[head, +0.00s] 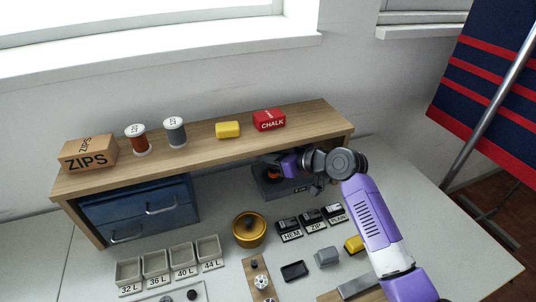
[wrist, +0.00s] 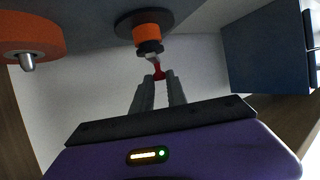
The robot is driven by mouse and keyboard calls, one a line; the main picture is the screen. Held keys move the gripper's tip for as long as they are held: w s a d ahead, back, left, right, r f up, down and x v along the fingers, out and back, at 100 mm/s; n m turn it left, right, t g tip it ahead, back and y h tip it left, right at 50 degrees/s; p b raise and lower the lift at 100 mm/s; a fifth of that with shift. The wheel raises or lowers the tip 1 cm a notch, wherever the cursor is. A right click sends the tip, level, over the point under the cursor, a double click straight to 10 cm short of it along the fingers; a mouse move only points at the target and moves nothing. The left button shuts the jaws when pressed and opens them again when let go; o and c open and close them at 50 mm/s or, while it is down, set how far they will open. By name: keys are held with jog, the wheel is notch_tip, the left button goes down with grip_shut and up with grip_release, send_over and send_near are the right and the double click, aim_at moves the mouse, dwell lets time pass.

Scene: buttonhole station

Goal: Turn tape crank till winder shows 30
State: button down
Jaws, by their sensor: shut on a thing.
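The tape winder (head: 268,184) is a dark box with an orange disc, standing under the wooden shelf in the head view. My arm and gripper (head: 290,163) cover part of it. In the wrist view my gripper (wrist: 157,80) is shut on a small red piece, seemingly the crank handle (wrist: 158,69). This sits at the end of an orange and dark round hub (wrist: 147,31). A larger orange disc (wrist: 30,38) with a metal pin is at the upper left. The winder's number cannot be read in either view.
The shelf (head: 200,140) runs above the gripper, carrying a ZIPS box, two spools, a yellow block and a red CHALK box. A blue drawer unit (head: 140,210) stands left. Several labelled trays, a brass pot (head: 249,232) and small boxes (head: 312,220) occupy the bench below.

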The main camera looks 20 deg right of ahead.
jog(key=shift+r+p, duration=0.15)
jog(key=shift+p, duration=0.2)
